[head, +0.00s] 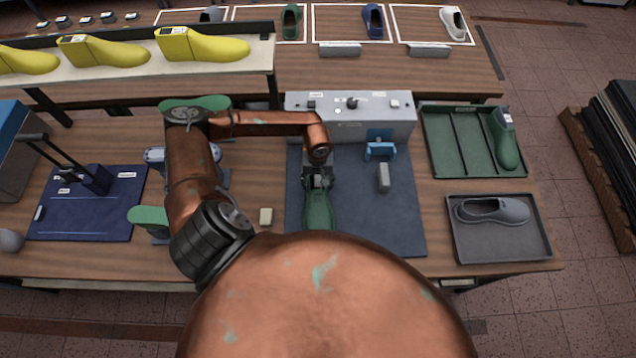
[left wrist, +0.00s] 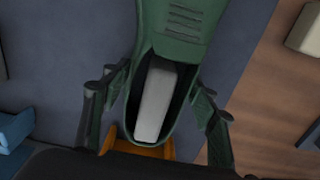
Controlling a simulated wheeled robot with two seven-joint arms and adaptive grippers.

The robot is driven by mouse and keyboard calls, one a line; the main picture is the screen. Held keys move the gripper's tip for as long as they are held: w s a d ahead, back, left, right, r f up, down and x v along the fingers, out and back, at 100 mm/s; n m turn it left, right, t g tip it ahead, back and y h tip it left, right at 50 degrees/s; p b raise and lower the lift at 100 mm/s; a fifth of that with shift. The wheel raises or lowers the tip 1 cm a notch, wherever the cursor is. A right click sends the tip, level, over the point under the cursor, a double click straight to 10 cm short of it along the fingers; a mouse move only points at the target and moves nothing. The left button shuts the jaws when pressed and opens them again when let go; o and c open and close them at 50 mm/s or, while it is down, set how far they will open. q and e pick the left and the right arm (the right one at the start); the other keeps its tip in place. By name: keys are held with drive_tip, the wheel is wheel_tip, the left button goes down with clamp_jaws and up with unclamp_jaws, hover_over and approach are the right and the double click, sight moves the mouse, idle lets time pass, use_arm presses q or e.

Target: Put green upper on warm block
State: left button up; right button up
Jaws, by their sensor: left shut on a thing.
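The green upper (head: 319,209) is on the dark mat in front of the control box, its toe toward me. My left gripper (head: 318,180) is shut on its heel end, with a finger on each side in the left wrist view (left wrist: 155,125). There, a pale grey block (left wrist: 155,98) shows inside the upper's opening (left wrist: 184,92). An orange part (left wrist: 150,149) shows just past the heel. I cannot tell how far down the upper sits on the block. My right gripper is not in view.
A blue holder (head: 380,149) with a grey block (head: 384,178) stands right of the upper. The grey control box (head: 350,118) is behind. A green tray (head: 436,165) and a grey tray (head: 466,244) hold shoes at right. A small beige block (head: 266,216) lies left of the mat.

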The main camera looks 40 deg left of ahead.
use_arm(q)
drive_tip(key=o, duration=1.3)
wheel_tip(320, 180, up, 12)
drive_tip(key=shift+w, duration=0.1)
